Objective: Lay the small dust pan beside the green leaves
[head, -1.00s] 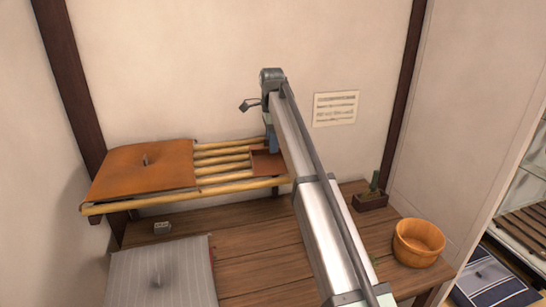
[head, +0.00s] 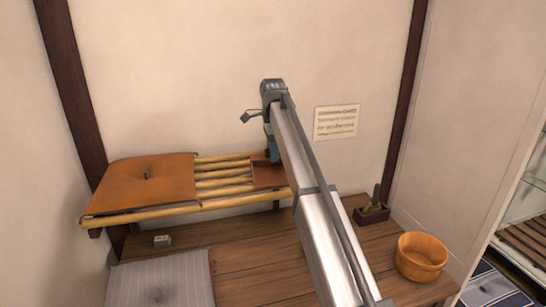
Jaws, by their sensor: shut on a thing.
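My gripper (head: 273,156) is at the far end of my arm, low over the right part of the bamboo rack. It is shut on a flat reddish-brown piece, which looks like the small dust pan (head: 268,175). The pan is at the rack's right end; my arm covers its right side, and I cannot tell whether it touches the slats. The fingertips are hard to make out.
The bamboo rack (head: 222,184) carries an orange cushion (head: 150,185). A grey striped cushion (head: 160,280) lies front left, with a small pale block (head: 162,240) behind it. A planter (head: 371,215) and a wooden tub (head: 421,256) stand right. The table (head: 245,245) is bare between.

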